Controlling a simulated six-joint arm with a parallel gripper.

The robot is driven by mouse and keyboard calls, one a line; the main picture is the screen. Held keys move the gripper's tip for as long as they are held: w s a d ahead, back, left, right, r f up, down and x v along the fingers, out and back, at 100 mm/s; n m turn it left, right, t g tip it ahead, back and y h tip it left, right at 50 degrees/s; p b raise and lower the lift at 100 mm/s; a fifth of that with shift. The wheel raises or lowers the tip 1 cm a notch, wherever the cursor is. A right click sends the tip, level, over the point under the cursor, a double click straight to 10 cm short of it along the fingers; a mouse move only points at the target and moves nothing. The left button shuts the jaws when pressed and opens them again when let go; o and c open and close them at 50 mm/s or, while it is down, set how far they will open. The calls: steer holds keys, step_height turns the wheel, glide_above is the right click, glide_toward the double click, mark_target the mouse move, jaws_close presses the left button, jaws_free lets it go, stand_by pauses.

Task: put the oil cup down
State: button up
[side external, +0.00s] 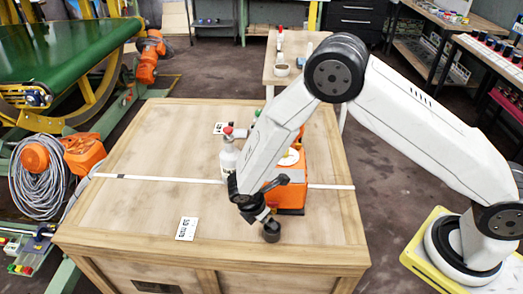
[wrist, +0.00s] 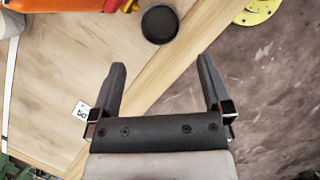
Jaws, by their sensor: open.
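The oil cup is a small dark round cup (side external: 271,232) standing on the wooden bench top (side external: 135,210), close to its front right edge. In the wrist view the cup (wrist: 160,24) is a black disc at top centre, beyond my fingertips and apart from them. My gripper (side external: 275,200) is open and empty, just behind the cup in the side view. In the wrist view its two fingers (wrist: 162,65) are spread wide with nothing between them. The cup's underside is hidden.
An orange device (side external: 290,185) stands behind my gripper, partly hidden by my arm. A white bottle with a red cap (side external: 229,158) is left of it. A white tape line (side external: 160,179) crosses the bench, with printed cards (side external: 187,228) near it. The bench's left side is clear.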

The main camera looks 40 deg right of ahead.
steer(key=shift+a+r, duration=0.15)
steer(key=shift+r, duration=0.15)
stand_by(0.5)
steer(key=s+d+r+m+t+y, duration=0.1)
steer(key=s+d+r+m+y, duration=0.1)
steer(key=s+d+r+m, duration=0.4)
steer(key=s+d+r+m+t+y, duration=0.1)
steer(key=s+d+r+m, duration=0.5)
steer(key=r+m, duration=0.6)
steer(key=shift+d+r+t+y, duration=0.15)
steer(key=shift+r+t+y, duration=0.25)
steer(key=shift+y, duration=0.3)
